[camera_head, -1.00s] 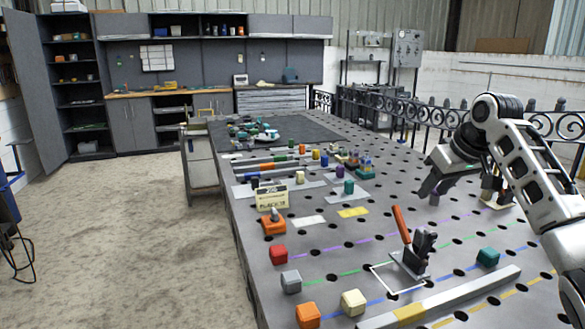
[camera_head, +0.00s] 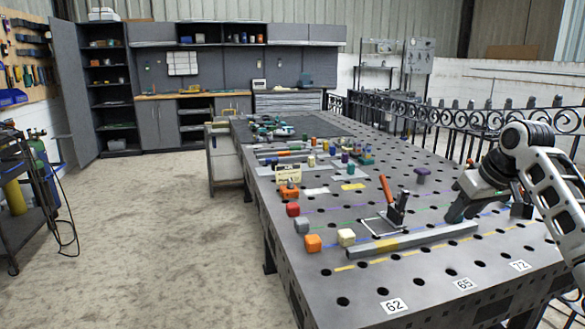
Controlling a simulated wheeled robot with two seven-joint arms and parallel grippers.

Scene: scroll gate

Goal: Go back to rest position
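My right gripper (camera_head: 455,214) is at the right of the picture, low over the right part of the perforated metal table (camera_head: 440,268). Its fingers point down and left, and I cannot tell whether they are apart. The toggle clamp with a red-orange handle (camera_head: 387,190) stands upright on the table to the left of the gripper, apart from it. A purple knob-like piece (camera_head: 422,174) stands on the table behind the gripper. My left gripper is not in view.
A long grey bar (camera_head: 415,240) lies in front of the clamp. A black fence (camera_head: 480,125) runs behind the table.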

